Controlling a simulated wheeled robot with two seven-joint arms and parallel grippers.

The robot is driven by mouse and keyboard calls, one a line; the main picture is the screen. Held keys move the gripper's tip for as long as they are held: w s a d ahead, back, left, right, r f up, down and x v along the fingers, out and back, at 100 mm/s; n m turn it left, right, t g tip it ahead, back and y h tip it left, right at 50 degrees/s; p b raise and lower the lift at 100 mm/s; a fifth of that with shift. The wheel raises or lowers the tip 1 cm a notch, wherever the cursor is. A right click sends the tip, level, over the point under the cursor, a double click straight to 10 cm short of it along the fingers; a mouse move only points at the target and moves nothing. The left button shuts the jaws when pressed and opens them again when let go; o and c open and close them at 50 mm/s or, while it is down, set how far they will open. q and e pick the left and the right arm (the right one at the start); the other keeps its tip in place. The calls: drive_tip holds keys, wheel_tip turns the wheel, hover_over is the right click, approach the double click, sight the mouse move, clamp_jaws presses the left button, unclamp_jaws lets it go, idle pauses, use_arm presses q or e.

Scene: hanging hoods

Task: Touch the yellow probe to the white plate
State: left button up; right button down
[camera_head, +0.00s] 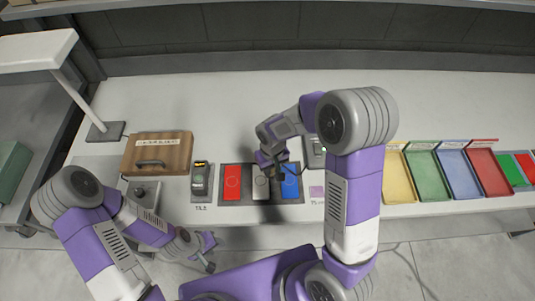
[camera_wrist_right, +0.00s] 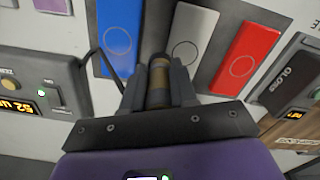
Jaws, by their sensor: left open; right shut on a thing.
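The white plate (camera_head: 261,190) lies between a red plate (camera_head: 232,182) and a blue plate (camera_head: 290,182) on a dark tray. It also shows in the right wrist view (camera_wrist_right: 193,35). My right gripper (camera_head: 271,160) is above the plates, shut on the probe (camera_wrist_right: 158,88), a dark cylinder with a brownish-yellow band. In the wrist view its end overlaps the gap between the blue and white plates; whether it touches anything cannot be told. In the head view the probe is mostly hidden. My left gripper (camera_head: 208,252) is open and empty at the table's front edge.
A meter with a lit display (camera_wrist_right: 30,100) has a cable near the probe. A gloss meter (camera_head: 201,178) stands left of the plates, a wooden box (camera_head: 157,152) further left. Yellow, green, blue and red trays (camera_head: 397,178) are at right. The back of the table is clear.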

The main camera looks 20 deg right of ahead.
wheel_tip(320, 180, up, 4)
drive_tip(key=a+n+p, duration=0.2)
drive_tip(key=a+p, duration=0.1)
drive_tip(key=p, duration=0.2)
use_arm(q)
wheel_tip(320, 180, up, 7)
drive_tip(key=shift+s+a+f+b, duration=0.1)
drive_tip(key=shift+s+f+b, duration=0.05)
drive_tip(key=shift+f+b, duration=1.85)
use_arm(e)
hover_over(262, 182)
drive_tip(key=shift+n, duration=0.3)
drive_tip(key=shift+w+f, duration=0.15)
drive_tip(key=shift+f, duration=2.95)
use_arm(q)
drive_tip(key=shift+f+b, duration=0.5)
drive_tip(key=shift+f, duration=0.2)
use_arm(e)
drive_tip(key=shift+f, duration=0.6)
use_arm(q)
wheel_tip(262, 182, up, 5)
drive_tip(key=p, duration=0.4)
drive_tip(key=shift+f+p, duration=0.1)
drive_tip(key=shift+p, duration=0.3)
use_arm(e)
wheel_tip(262, 182, up, 7)
